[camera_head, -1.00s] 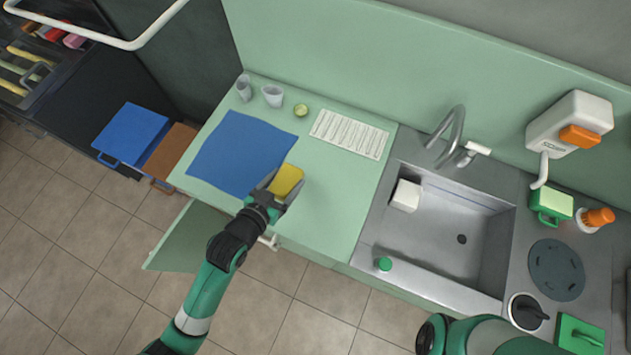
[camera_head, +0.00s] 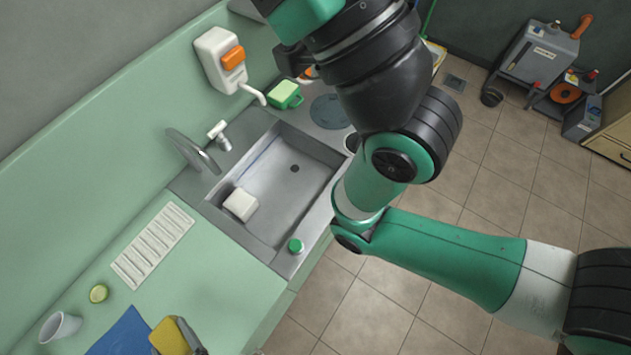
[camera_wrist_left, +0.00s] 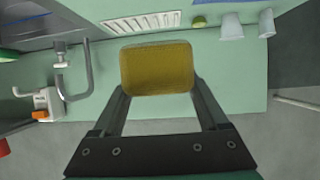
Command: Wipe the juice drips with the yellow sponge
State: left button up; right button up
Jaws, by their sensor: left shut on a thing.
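The yellow sponge (camera_head: 170,337) is at the bottom edge of the head view, above the green counter. My left gripper (camera_head: 178,342) is shut on it, with a dark finger at each side. In the left wrist view the sponge (camera_wrist_left: 157,68) sits between the two fingertips (camera_wrist_left: 157,92), its broad yellow face showing. I cannot make out any juice drips on the counter (camera_head: 215,290). My right arm crosses the right half of the head view; its gripper end, near the top, is mostly hidden, so its jaws cannot be judged.
A blue mat (camera_head: 122,335), a white cup (camera_head: 60,328), a lime piece (camera_head: 98,293) and a ribbed white rack (camera_head: 153,245) are on the counter. The sink (camera_head: 290,190) holds a white block (camera_head: 240,204). A green-capped item (camera_head: 295,245) stands on its front rim.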

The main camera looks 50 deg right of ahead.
dwell(0.4)
pick_arm(q)
jog(key=shift+s+f, duration=0.2)
jog(key=shift+s, duration=0.2)
jog(key=s+r+p, duration=0.3)
jog(key=r+p, duration=0.7)
jog(key=p, duration=0.1)
jog(key=s+r+p, duration=0.3)
jog(key=r+p, duration=0.8)
jog(key=p, duration=0.1)
jog(key=shift+f, duration=0.1)
jog(key=shift+w+d, duration=0.1)
